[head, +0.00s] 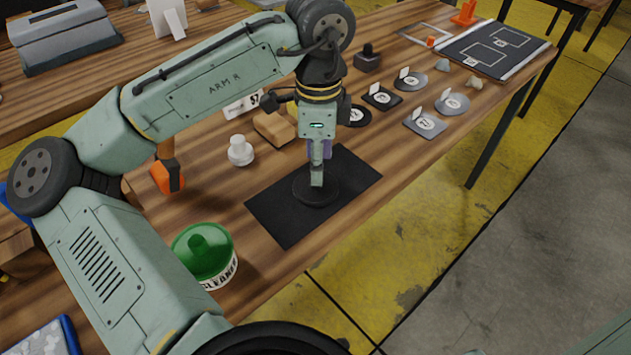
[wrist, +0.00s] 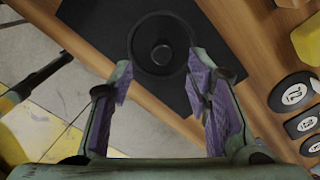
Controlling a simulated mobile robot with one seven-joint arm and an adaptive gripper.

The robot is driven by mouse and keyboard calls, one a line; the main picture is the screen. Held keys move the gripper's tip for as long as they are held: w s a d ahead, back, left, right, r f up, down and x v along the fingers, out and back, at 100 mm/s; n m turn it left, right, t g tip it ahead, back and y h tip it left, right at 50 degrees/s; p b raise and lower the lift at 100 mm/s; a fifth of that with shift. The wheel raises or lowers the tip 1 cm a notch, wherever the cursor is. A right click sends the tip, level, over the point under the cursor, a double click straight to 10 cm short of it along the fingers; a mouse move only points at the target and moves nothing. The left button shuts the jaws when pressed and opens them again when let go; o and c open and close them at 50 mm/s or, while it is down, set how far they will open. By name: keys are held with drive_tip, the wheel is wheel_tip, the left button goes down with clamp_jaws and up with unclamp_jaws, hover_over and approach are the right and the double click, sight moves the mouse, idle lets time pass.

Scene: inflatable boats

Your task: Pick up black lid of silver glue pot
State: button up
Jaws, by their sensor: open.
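A round black lid (head: 327,193) with a raised centre knob lies on a black mat (head: 275,220) on the wooden table. In the wrist view the lid (wrist: 147,65) is at the top middle, with its knob in the centre. My gripper (head: 317,184) points down over the lid in the head view and partly hides it. In the wrist view my gripper (wrist: 160,82) has its purple-padded fingers spread wide, with nothing between them. The fingertips appear near the lid's lower edge; I cannot tell whether they touch it. I cannot make out a silver glue pot.
A pot with a green lid (head: 205,250) stands left of the mat, near the table's front edge. A white knobbed object (head: 240,151) and a wooden block (head: 274,128) are behind the mat. Several numbered discs and plates (head: 425,123) lie to the right.

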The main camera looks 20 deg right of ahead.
drive_tip(key=shift+w+a+f+p, duration=0.1)
drive_tip(key=shift+f+p, duration=0.1)
drive_tip(key=shift+f, duration=1)
drive_tip(key=shift+w+f+p, duration=0.1)
drive_tip(key=shift+f+p, duration=0.1)
drive_tip(key=shift+f, duration=0.95)
drive_tip(key=shift+c, duration=0.6)
drive_tip(key=c, duration=0.9)
